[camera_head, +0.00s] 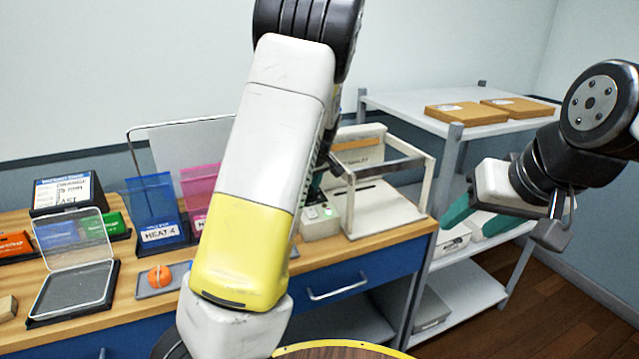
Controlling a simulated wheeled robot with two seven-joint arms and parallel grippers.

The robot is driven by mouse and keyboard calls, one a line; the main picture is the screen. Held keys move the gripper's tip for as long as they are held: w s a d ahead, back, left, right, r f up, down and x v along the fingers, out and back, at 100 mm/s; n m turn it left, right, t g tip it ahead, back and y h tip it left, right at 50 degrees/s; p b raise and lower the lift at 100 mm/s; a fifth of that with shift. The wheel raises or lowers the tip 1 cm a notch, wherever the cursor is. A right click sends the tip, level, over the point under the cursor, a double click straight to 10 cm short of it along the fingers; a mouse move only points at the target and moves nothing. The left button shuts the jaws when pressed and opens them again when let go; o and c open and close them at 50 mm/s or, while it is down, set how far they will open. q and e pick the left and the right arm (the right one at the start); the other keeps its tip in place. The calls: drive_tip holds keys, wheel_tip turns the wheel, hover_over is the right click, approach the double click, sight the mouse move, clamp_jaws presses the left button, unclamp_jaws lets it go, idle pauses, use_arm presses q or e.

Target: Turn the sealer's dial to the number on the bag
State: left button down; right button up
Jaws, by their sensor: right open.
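The sealer (385,208) is a pale machine with a raised bar at the back of the wooden bench. A small green light shows on its control box (321,227). Its dial is hidden behind my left arm, so its setting cannot be read. A blue bag (152,200) stands upright with a label (161,233) reading "HEAT 4". A pink bag (198,180) beside it has its label mostly covered. My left gripper (316,186) is almost wholly hidden behind my arm, by the control box. My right gripper (476,214) is open and empty, right of the sealer, before the shelf.
A clear-lidded case (75,288), an orange knob on a grey plate (160,276) and a sign (66,192) are on the bench's left. A grey shelf (405,107) at the right bears two cardboard boxes (466,113). My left arm crosses the middle.

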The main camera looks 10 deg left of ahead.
use_arm(q)
drive_tip(key=c, duration=1.3)
unclamp_jaws()
drive_tip(key=shift+o, duration=0.2)
drive_tip(key=shift+d+r, duration=0.1)
drive_tip(key=v, duration=0.7)
drive_tip(key=shift+s+r, duration=0.2)
